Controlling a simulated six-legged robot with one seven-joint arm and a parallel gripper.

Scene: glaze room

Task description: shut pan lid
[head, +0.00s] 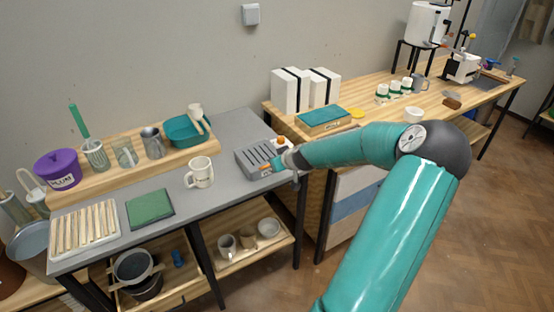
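I cannot clearly make out a pan with an open lid. A grey slotted block (256,161) with a small label sits at the right end of the grey bench. My gripper (279,163) is at its right side, small and partly merged with it; I cannot tell whether they touch or whether the fingers are open. A purple lidded pot (57,171) marked PLUM stands at the left, its lid on. A teal basin (185,131) with a pale tool in it sits on the wooden riser. A wooden box (322,125) with a teal top is on the far bench.
A white mug (200,173), a green pad (150,208) and a tray of wooden slats (85,229) lie on the grey bench. White blocks (289,92) stand on the wooden bench. A small white jar (281,146) with an orange top is close behind my gripper.

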